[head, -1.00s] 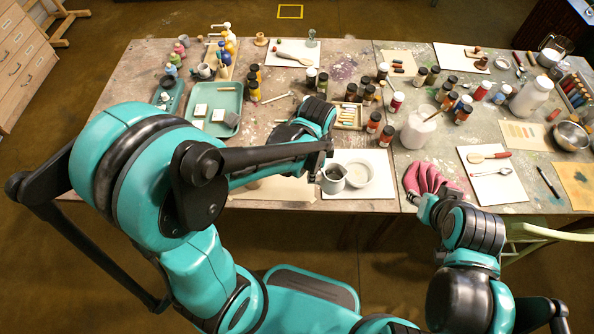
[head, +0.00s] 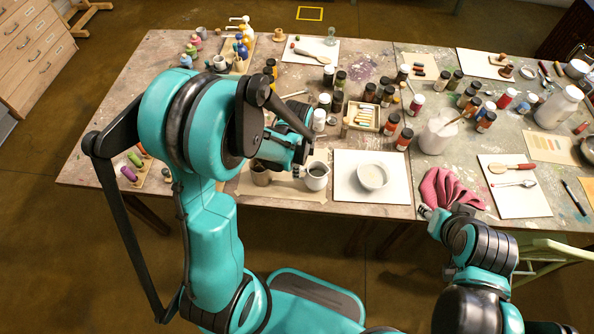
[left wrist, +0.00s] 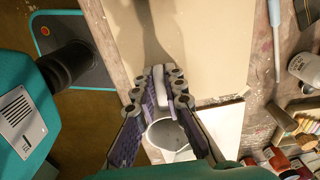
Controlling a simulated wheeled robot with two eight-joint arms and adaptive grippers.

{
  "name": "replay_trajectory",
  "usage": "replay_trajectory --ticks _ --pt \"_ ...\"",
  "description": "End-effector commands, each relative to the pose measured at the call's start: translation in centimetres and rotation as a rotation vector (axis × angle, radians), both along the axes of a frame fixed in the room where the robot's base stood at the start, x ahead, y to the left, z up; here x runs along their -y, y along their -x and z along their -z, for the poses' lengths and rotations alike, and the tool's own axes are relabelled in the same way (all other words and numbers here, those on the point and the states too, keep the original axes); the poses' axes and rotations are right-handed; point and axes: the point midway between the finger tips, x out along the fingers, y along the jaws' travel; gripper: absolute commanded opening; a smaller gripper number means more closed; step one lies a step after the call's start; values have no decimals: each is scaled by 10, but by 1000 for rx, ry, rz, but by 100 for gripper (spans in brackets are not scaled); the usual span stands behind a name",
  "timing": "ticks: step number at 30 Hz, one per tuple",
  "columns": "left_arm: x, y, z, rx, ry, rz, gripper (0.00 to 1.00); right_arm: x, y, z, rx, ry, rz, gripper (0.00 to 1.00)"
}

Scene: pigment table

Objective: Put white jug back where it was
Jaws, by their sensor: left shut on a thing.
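The white jug (head: 316,176), dark inside, is at the table's front, over the right part of a brown sheet (head: 290,190). My left gripper (head: 300,171) is at the jug's left side. In the left wrist view the left gripper (left wrist: 160,88) is shut on a white part of the jug (left wrist: 168,135), seemingly its handle. Whether the jug touches the sheet is unclear. A white bowl (head: 372,177) stands on a white board (head: 350,197) to the right, apart from the jug. My right gripper (head: 427,212) is beside a pink cloth-like thing (head: 450,190); its fingers are unclear.
A brown cup (head: 260,175) stands on the sheet, close left of my left gripper. A wooden box of coloured sticks (head: 362,117) and several paint bottles stand behind. A larger white jug (head: 437,135) stands further right. The white board's front is bare.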

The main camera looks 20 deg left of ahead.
Motion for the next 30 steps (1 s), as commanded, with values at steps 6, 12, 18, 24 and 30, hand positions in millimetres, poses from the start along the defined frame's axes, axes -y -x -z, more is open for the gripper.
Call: replay_trajectory --ticks 6,12,18,24,30 --pt "0 0 -1 0 0 0 0 0 0 -1 0 0 0 40" --pt "0 0 1 0 0 0 31 0 0 1 0 0 0 40" --pt "0 0 1 0 0 0 31 0 0 1 0 0 0 40" --pt "0 0 -7 0 0 0 31 0 0 -5 0 0 0 40" --pt "0 1 -48 0 0 0 31 0 0 -21 0 0 0 40"
